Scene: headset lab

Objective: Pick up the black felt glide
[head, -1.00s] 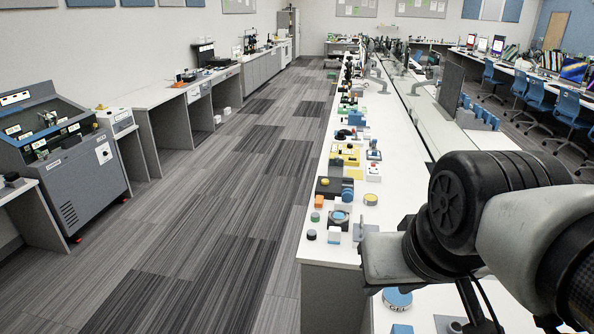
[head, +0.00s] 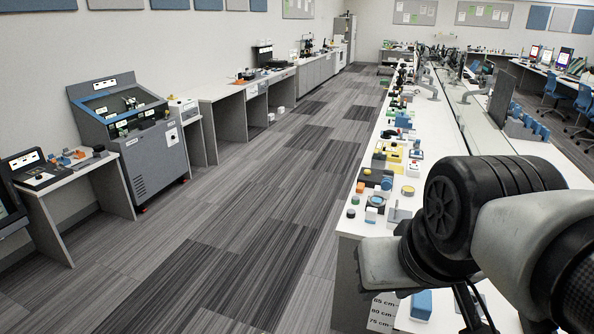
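A small round black piece (head: 351,213) sits at the near left corner of the long white bench (head: 408,205). It looks like the black felt glide, but it is too small to be sure. It stands apart, just in front of a green round piece (head: 355,200). My arm fills the lower right of the view and hides part of the bench's near end. My gripper's fingers do not show, so I cannot see what they hold.
Near the black piece are a blue-topped round piece (head: 376,201), a grey bracket (head: 398,217) and a yellow disc (head: 407,190). More small parts line the bench behind. A grey machine (head: 130,140) and side benches stand at the left. The striped floor (head: 240,220) between is clear.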

